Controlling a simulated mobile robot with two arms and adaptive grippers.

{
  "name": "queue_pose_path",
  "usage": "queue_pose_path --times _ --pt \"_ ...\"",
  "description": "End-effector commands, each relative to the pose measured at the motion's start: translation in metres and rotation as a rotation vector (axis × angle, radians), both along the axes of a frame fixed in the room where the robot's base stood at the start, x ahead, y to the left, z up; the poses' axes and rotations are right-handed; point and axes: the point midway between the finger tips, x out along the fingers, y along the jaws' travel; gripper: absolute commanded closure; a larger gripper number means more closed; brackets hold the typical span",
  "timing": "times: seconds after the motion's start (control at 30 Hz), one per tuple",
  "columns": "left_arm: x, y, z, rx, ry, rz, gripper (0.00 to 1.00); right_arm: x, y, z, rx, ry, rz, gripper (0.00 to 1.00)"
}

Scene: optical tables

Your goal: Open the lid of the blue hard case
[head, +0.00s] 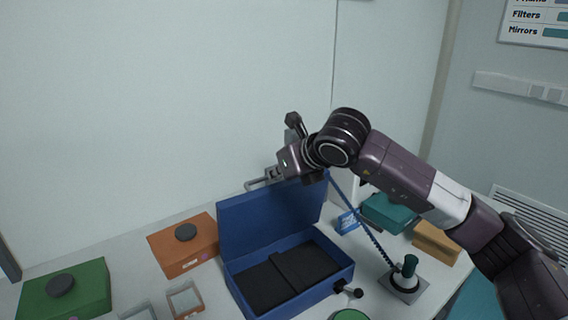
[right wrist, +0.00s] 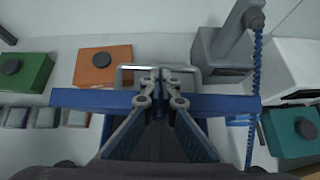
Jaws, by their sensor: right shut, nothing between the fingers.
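The blue hard case (head: 300,300) sits on the table with its lid (head: 262,218) raised, close to upright. Its open base shows a dark foam insert (head: 290,273). The lid's edge also shows in the right wrist view as a blue bar (right wrist: 222,102). A metal handle (right wrist: 127,72) stands out beyond that edge. My right gripper (head: 279,174) is at the lid's top edge; in the right wrist view its fingers (right wrist: 161,84) are together over the edge, with nothing between them. I cannot tell whether they touch the lid. My left gripper is not in view.
An orange case (head: 190,252) and a green case (head: 85,290) stand left of the blue case. A wall rises behind.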

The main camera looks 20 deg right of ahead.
Motion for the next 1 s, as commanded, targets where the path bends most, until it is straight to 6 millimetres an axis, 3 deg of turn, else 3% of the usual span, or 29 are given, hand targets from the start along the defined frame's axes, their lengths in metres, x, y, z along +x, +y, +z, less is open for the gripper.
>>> queue_pose_path --times 0.2,0.63,0.77,1.0 --pt "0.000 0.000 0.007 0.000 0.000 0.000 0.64 0.013 0.004 -0.011 0.000 0.001 -0.001 1.00" --pt "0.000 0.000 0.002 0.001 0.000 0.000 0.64 0.017 0.006 -0.014 0.002 -0.001 0.000 1.00" --pt "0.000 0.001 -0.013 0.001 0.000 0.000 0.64 0.030 0.011 -0.015 0.003 0.002 0.000 1.00" --pt "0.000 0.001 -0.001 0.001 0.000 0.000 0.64 0.053 0.018 -0.010 -0.025 0.084 -0.001 1.00"
